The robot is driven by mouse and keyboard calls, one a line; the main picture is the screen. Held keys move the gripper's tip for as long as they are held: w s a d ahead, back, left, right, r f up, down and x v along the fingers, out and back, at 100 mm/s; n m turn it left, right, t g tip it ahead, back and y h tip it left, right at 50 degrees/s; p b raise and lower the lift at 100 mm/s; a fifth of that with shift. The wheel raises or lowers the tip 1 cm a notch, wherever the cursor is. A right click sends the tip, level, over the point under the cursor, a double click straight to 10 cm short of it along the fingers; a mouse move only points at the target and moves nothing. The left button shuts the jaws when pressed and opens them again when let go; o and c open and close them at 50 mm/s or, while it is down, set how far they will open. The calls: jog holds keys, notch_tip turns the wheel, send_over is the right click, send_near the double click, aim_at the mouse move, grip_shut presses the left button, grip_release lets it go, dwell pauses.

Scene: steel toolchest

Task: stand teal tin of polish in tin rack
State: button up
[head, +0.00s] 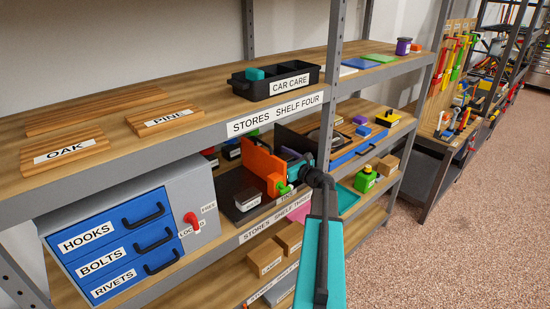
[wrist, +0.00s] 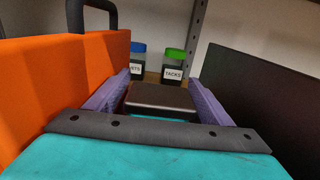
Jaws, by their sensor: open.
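A teal block-like thing (head: 255,73), which may be the tin of polish, sits in the left part of a black divided tray (head: 302,86) labelled CAR CARE on the upper shelf. I cannot tell whether this tray is the tin rack. My gripper (wrist: 159,88) reaches into the middle shelf, below and right of that tray. In the wrist view its purple fingers are spread apart. A dark flat-topped box (wrist: 160,98) shows between or just beyond them, and I cannot tell whether they touch it. In the head view my arm partly hides the fingers.
An orange panel (wrist: 60,85) rises close on the left of my gripper, a dark panel (wrist: 255,95) on the right. Jars, one labelled TACKS (wrist: 173,68), stand behind. Wooden boards (head: 65,150) and a purple tin (head: 403,46) lie along the upper shelf.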

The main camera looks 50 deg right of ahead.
aim_at(288, 162)
jog(key=shift+r, duration=0.2)
jog(key=s+b, duration=0.1)
jog(key=s, duration=0.3)
jog(key=s+b, duration=0.1)
jog(key=s, duration=0.3)
jog(key=s+a+b, duration=0.1)
jog(key=s+b, duration=0.1)
jog(key=s, duration=0.2)
dwell(0.5)
jog(key=shift+s, duration=0.15)
